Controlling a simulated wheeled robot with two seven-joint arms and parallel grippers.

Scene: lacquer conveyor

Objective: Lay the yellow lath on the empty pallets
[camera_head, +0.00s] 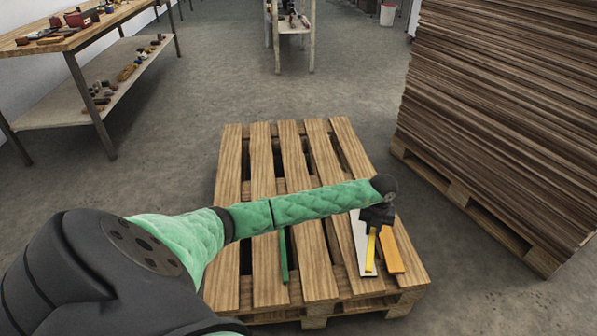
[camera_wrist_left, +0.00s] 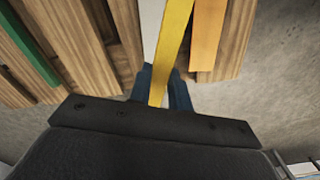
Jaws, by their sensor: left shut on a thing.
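The yellow lath (camera_head: 371,251) is a narrow strip at the right front of the empty pallets (camera_head: 232,165). My left gripper (camera_head: 373,232) is shut on it; the gripper hides its far end in the head view. In the left wrist view the yellow lath (camera_wrist_left: 172,45) runs up from between the blue fingertips (camera_wrist_left: 163,90), over a white lath. I cannot tell whether it touches the boards or is held just above them. My right gripper is not in view.
A white lath (camera_head: 361,245), an orange lath (camera_head: 395,252) and a green lath (camera_head: 284,257) lie on the pallet. A tall board stack (camera_head: 500,110) stands at right. A workbench (camera_head: 60,45) with tools stands at left. Bare floor lies between.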

